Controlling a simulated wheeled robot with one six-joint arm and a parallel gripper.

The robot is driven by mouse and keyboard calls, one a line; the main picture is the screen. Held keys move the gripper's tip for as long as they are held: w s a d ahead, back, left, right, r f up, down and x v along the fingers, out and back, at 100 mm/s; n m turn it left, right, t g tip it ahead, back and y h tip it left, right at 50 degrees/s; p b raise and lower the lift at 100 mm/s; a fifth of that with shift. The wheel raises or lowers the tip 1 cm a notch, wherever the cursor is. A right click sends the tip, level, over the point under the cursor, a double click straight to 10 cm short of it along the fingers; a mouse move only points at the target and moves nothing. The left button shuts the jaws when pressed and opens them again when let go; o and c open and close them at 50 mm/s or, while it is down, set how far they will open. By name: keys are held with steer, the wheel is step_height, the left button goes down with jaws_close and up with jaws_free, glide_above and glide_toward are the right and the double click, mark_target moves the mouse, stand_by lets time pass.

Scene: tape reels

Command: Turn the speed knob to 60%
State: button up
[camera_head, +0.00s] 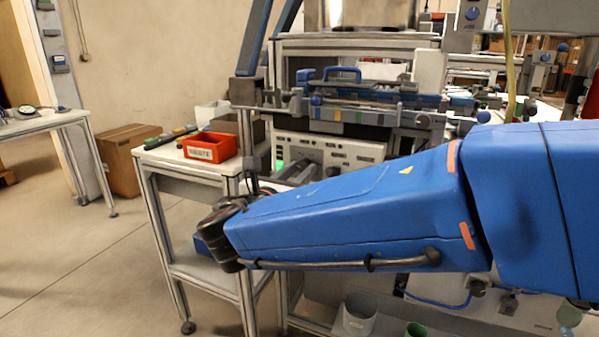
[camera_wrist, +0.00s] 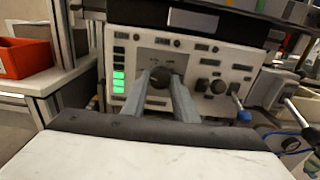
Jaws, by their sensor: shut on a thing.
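The speed knob (camera_wrist: 159,77) is a dark round knob on a pale control panel (camera_wrist: 233,66), seen in the wrist view. My gripper (camera_wrist: 160,82) has its two grey fingers on either side of this knob and is shut on it. The knob's pointer and scale cannot be read. A column of lit green bars (camera_wrist: 118,82) stands on the panel left of the knob; the upper segments are dark. In the head view, the panel (camera_head: 352,148) shows behind my blue arm, and the knob is hard to make out there.
Two smaller dark knobs (camera_wrist: 218,86) and a blue-tipped lever (camera_wrist: 243,115) sit right of my fingers. A red bin (camera_head: 209,147) stands on the side table to the left. The machine frame with blue handles (camera_head: 342,74) overhangs the panel.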

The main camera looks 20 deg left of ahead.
steer(key=m, duration=1)
steer(key=shift+a+m, duration=0.1)
steer(key=shift+m, duration=0.3)
steer(key=m, duration=0.5)
steer(key=shift+m, duration=2.5)
steer(key=o, duration=1.1)
steer(key=shift+c, duration=0.2)
steer(key=shift+s+r, duration=0.1)
steer(key=s+a, duration=0.1)
steer(key=s, duration=1.6)
steer(key=shift+a, duration=0.2)
